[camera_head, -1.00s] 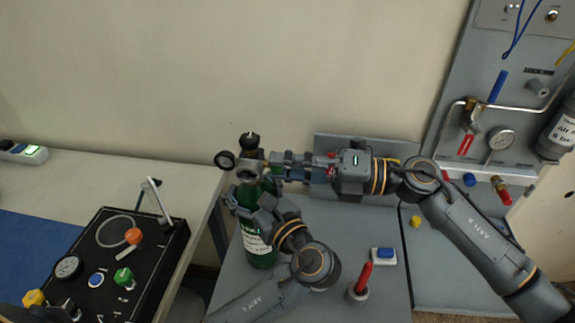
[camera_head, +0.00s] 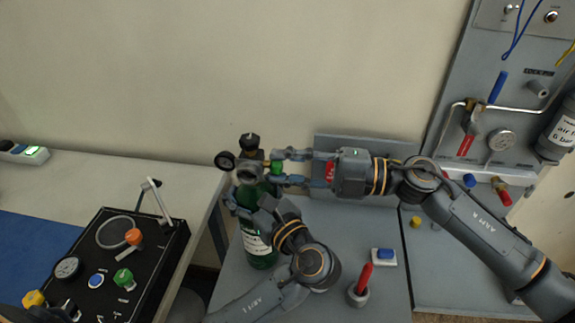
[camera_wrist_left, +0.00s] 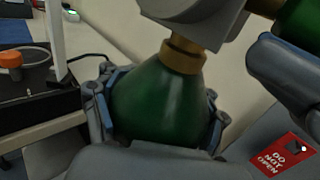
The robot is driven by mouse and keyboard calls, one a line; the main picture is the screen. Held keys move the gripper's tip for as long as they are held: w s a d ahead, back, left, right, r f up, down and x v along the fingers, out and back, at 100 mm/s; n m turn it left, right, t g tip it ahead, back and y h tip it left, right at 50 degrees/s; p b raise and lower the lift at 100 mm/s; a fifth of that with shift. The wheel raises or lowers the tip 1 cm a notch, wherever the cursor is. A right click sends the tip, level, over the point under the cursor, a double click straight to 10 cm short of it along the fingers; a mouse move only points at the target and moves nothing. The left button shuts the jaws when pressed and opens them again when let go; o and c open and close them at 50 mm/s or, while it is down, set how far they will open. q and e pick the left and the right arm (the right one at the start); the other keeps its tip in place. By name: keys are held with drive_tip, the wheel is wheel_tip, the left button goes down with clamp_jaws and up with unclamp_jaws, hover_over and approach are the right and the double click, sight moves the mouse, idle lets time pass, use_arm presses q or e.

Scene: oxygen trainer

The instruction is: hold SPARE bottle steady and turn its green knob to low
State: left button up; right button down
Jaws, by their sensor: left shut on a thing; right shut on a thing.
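The green SPARE bottle (camera_head: 263,261) stands upright on the grey bench, with a pale label, a brass valve and a black gauge (camera_head: 225,161) at its top. My left gripper (camera_head: 250,200) is shut around its upper body; the left wrist view shows the fingers on both sides of the green shoulder (camera_wrist_left: 160,100). The green knob (camera_head: 277,168) sticks out to the right of the valve. My right gripper (camera_head: 278,168) is shut on it, one finger above and one below. The knob also shows in the left wrist view (camera_wrist_left: 300,22). Its setting marks cannot be read.
A red-handled item (camera_head: 360,285) and a blue button (camera_head: 385,255) are on the bench at the right of my left arm. A black trainer box (camera_head: 150,265) is on the left table. A pipe panel (camera_head: 500,90) stands at the right. A red sign (camera_wrist_left: 283,156) lies near the bottle.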

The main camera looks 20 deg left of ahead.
idle(0.3)
drive_tip(key=c, duration=1)
unclamp_jaws()
drive_tip(key=d, duration=0.4)
drive_tip(key=w+d, duration=0.1)
drive_tip(key=d, duration=0.3)
drive_tip(key=w+d, duration=0.1)
drive_tip(key=d, duration=0.3)
drive_tip(key=shift+w, duration=0.15)
drive_tip(key=shift+a, duration=0.1)
use_arm(q)
drive_tip(key=o, duration=2.1)
